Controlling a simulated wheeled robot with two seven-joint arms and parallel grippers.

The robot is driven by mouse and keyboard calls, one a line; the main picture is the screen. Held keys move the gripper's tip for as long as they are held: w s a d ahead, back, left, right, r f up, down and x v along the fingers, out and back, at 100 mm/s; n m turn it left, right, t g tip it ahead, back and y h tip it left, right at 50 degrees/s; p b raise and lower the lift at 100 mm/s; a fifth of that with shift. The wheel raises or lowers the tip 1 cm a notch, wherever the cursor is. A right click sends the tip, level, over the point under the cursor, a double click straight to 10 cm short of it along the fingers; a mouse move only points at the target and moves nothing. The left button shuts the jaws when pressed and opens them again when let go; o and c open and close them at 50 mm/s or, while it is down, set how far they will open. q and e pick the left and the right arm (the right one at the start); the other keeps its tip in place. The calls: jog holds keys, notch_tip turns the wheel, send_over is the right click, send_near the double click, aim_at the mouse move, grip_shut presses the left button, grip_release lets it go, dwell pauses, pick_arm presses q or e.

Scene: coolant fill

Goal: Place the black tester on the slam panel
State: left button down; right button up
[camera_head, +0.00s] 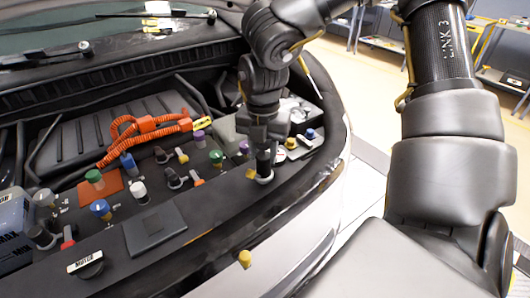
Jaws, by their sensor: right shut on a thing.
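My right gripper (264,138) comes down from the top over the engine bay and is shut on a dark upright cylinder, the black tester (264,163). The tester's top is hidden between the fingers. Its lower end shows a pale ring just above or on the black slam panel (215,205); I cannot tell if it touches. The slam panel runs along the car's front edge. My left gripper is not in view.
A flat black square pad (155,228) lies on the panel. Several coloured caps, such as a green one (95,178), stand behind it. An orange cable (140,132) lies in the bay. A yellow knob (245,258) is at the front edge.

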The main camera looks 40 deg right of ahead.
jog(key=o, duration=0.8)
notch_tip(320, 180, up, 11)
jog(key=shift+f, duration=0.1)
jog(key=shift+r, duration=0.65)
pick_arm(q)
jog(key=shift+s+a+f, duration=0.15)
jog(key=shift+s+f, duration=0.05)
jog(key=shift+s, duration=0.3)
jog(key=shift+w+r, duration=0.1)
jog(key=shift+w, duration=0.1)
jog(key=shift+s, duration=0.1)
